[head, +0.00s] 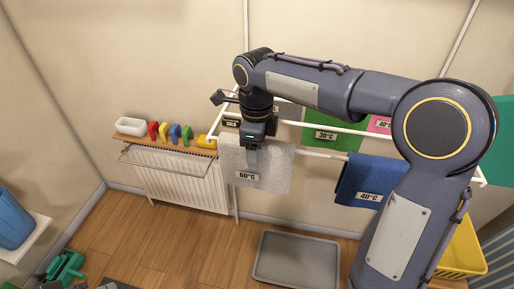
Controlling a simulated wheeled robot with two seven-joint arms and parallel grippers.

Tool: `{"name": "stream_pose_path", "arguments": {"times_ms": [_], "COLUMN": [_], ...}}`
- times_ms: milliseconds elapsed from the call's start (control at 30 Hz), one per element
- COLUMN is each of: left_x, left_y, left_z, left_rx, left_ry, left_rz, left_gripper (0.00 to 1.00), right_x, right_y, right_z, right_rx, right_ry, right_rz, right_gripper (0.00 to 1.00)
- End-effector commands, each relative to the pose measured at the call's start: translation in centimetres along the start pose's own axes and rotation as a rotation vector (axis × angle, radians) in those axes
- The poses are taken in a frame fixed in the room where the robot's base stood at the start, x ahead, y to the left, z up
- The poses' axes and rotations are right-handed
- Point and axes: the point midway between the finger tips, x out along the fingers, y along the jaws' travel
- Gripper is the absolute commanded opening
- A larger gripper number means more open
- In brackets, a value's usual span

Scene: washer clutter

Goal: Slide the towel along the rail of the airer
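The airer's white rails (325,155) run in front of the back wall. A pale grey-white towel (270,172) with a 60°C tag hangs over a front rail at its left end. A blue towel (361,180) tagged 40°C hangs further right on it, with a bare stretch of rail between them. My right gripper (252,158) points down at the pale towel's upper left part, its visible finger against the front of the cloth. The far finger is hidden, so its grip is unclear. My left gripper is out of view.
Behind hang a green cloth (326,128) tagged 30°C and a pink cloth (379,124). A radiator (180,180) and a wooden shelf (138,138) with a white tub and coloured letters stand left. A grey tray (297,259) lies on the floor. A yellow basket (461,250) is lower right.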

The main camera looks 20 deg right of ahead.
Motion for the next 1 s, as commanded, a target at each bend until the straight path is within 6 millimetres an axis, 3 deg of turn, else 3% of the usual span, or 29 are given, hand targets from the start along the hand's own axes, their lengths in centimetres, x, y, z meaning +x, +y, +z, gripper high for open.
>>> {"name": "stream_pose_path", "arguments": {"times_ms": [367,733,1000], "left_x": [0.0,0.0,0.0], "left_y": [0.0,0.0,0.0], "left_z": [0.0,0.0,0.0], "left_rx": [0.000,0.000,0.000], "left_ry": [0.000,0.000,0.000], "left_rz": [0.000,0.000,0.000], "left_gripper": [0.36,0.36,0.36], "right_x": [-0.6,-6.5,-7.8], "right_y": [0.0,0.0,0.0], "right_z": [0.0,0.1,0.0], "right_rx": [0.000,-0.001,0.000], "right_ry": [-0.001,-0.003,0.000], "right_rz": [-0.001,-0.002,0.001], "right_gripper": [0.63,0.63,0.63]}}
